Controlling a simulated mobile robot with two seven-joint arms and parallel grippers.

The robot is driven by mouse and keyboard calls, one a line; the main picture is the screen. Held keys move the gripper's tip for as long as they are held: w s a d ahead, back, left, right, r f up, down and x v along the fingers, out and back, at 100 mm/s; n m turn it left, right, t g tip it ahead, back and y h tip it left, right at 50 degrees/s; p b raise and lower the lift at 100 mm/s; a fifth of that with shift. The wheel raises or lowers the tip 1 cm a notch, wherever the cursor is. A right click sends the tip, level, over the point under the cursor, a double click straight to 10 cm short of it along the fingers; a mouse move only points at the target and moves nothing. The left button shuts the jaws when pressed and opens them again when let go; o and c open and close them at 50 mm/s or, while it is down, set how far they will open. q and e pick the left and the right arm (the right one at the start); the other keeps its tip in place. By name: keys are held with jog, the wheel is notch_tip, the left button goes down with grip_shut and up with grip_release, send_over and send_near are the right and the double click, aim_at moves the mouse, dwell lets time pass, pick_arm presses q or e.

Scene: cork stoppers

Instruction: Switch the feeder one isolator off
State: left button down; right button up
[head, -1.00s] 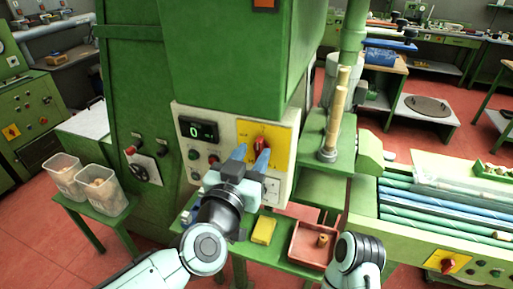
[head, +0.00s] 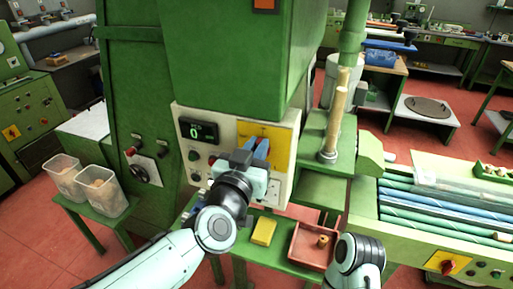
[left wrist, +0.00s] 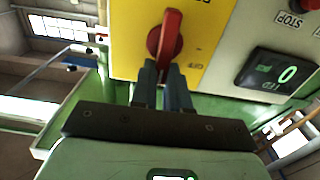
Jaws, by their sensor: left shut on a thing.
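The isolator is a red rotary handle (left wrist: 168,38) on a yellow plate (head: 284,138) at the right of the control panel. In the left wrist view the handle stands on the yellow plate (left wrist: 205,55), slightly tilted, with partly cut-off lettering beside it. My left gripper (head: 258,148) reaches up to the plate, and its fingers hide most of the handle in the head view. In the left wrist view the blue-grey fingers (left wrist: 165,75) are shut on the handle's near end. My right gripper is out of view.
The panel has a green-digit display (head: 198,131) reading 0 and several buttons. Below are a yellow block (head: 263,231) and a red tray (head: 301,256) holding corks. Another red handle (head: 447,266) is at lower right. Two cork bins (head: 104,190) stand left.

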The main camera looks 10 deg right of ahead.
pick_arm(q)
jog(key=shift+a+n, duration=0.1)
jog(key=shift+n, duration=0.2)
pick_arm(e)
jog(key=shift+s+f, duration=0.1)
pick_arm(q)
jog(key=shift+w+a+f+n+b, duration=0.35)
jog(key=shift+n+b, duration=0.65)
jog(key=shift+n, duration=1.85)
jog(key=shift+w+a+f+n+b, duration=0.3)
jog(key=shift+f+n+b, duration=0.5)
jog(key=shift+n, duration=2.1)
jog(key=shift+w+a+f+n+b, duration=0.25)
jog(key=shift+n+b, duration=0.9)
jog(key=shift+n, duration=1.7)
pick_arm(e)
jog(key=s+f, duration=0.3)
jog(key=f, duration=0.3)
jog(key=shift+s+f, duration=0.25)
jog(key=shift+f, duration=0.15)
pick_arm(q)
jog(key=shift+s+a, duration=0.15)
jog(key=c, duration=1.1)
grip_release()
jog(key=shift+s, duration=0.1)
